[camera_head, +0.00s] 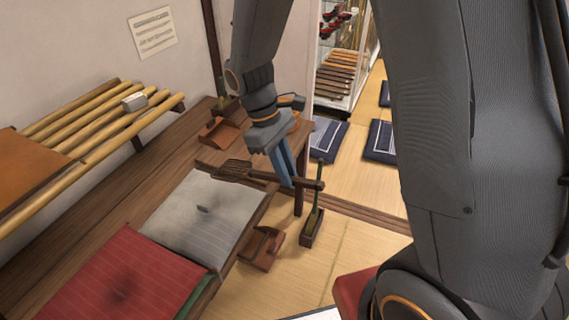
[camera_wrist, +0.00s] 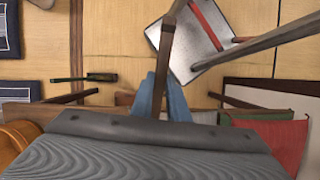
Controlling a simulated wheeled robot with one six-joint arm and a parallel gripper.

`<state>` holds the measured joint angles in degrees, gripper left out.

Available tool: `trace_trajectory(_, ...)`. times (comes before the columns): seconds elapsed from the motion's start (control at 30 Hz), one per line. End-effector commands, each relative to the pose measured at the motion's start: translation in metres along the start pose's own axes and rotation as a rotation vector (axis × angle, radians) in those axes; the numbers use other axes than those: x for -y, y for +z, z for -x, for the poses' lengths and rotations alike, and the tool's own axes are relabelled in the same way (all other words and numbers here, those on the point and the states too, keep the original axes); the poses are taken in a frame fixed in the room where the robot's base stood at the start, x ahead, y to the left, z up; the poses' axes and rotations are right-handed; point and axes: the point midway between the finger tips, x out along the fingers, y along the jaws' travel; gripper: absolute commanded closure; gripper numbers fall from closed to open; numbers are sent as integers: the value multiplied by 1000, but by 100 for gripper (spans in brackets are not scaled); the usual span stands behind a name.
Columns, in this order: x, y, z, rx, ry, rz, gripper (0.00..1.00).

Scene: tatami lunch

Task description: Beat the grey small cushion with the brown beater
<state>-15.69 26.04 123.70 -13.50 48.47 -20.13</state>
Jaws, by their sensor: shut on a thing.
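The grey small cushion (camera_head: 214,204) lies flat on the wooden bench, with a small dark mark near its middle. My gripper (camera_head: 287,176) is beyond the cushion's right side, its blue fingers pointing down and shut on the handle of the brown beater (camera_head: 233,171). The beater's slatted head points left over the far edge of the cushion; I cannot tell whether it touches. Its handle end sticks out to the right. In the wrist view the brown handle (camera_wrist: 165,60) runs up from between the blue fingers (camera_wrist: 160,100).
A red cushion (camera_head: 110,278) lies nearer on the bench (camera_head: 150,165). A bamboo rack (camera_head: 110,130) stands at left along the wall. A brown dustpan (camera_head: 220,130) sits at the bench's far end. A narrow holder (camera_head: 312,228) stands on the floor at right.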

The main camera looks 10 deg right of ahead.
Motion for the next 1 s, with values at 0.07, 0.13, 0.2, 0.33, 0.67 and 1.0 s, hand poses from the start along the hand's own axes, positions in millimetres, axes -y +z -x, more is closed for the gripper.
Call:
trace_trajectory(0.07, 0, 0, 0, 0, 0, 0, 100)
trace_trajectory(0.13, 0, 0, 0, 0, 0, 0, 100)
trace_trajectory(0.2, 0, -1, -4, 1, 0, 0, 100)
trace_trajectory(0.33, 0, -12, -34, 4, -2, 0, 100)
trace_trajectory(0.67, 0, -26, -76, 0, 0, -2, 100)
trace_trajectory(1.0, 1, -10, -30, 0, 0, -1, 100)
